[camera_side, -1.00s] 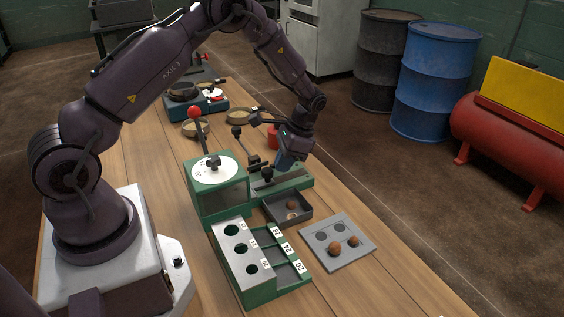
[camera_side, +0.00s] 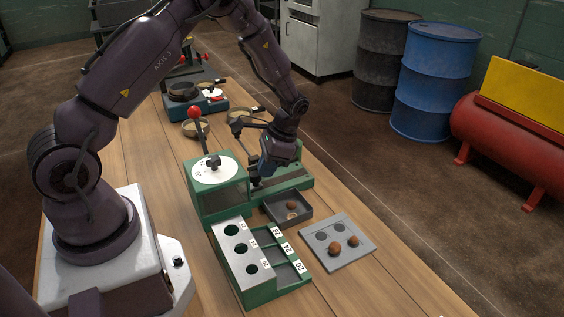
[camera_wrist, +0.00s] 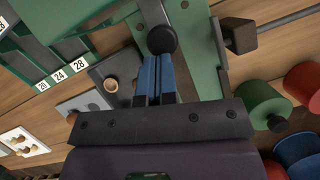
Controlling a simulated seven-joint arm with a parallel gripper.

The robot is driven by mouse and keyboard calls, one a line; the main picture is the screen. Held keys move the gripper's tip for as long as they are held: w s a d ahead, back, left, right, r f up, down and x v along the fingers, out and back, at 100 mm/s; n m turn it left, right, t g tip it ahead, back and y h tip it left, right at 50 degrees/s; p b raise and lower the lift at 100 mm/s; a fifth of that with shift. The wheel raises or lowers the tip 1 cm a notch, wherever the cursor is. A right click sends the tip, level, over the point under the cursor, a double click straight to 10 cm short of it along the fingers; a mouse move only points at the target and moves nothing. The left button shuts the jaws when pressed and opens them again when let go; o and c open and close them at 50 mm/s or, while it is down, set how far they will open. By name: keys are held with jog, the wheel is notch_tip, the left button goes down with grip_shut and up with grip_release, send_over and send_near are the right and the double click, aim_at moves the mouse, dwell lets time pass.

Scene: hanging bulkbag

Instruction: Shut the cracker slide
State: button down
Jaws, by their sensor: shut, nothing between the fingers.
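The green cracker (camera_side: 292,181) stands on the bench, with a white dial (camera_side: 215,170) and a red-knobbed lever (camera_side: 194,112) on its box at the left. Its slide carries a black knob (camera_side: 255,181), seen large in the wrist view (camera_wrist: 162,40). The knob is close to the dial box. My gripper (camera_side: 261,172) is over the cracker bed, right beside the knob. In the wrist view its blue fingers (camera_wrist: 156,60) are together and empty, with their tips at the knob's edge; I cannot tell whether they touch it. My gripper hides part of the slide.
A dark tray (camera_side: 272,214) with a nut sits in front of the cracker. A green sizing rack (camera_side: 262,297) and a grey plate (camera_side: 350,261) with two brown nuts are nearer. Bowls (camera_side: 195,128) and a scale-like device (camera_side: 208,104) are behind. Bench right of the plate is clear.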

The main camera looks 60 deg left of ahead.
jog(key=shift+w+d, duration=0.15)
jog(key=shift+w, duration=0.3)
jog(key=w, duration=0.2)
jog(key=shift+w+d, duration=0.35)
jog(key=v, duration=1)
jog(key=s+d+r+n+t, duration=0.1)
jog(key=s+d+r+t, duration=0.2)
jog(key=s+r, duration=0.3)
jog(key=s+d+r+n+t, duration=0.1)
jog(key=s+d+r+t, duration=0.2)
jog(key=s+r, duration=0.3)
jog(key=s+d+r+n+t+h, duration=0.1)
jog(key=s+d+r+t, duration=0.2)
jog(key=s+r, duration=0.4)
jog(key=s+d, duration=0.1)
jog(key=s, duration=0.2)
jog(key=shift+s+d+t, duration=0.35)
jog(key=shift+d+t, duration=0.05)
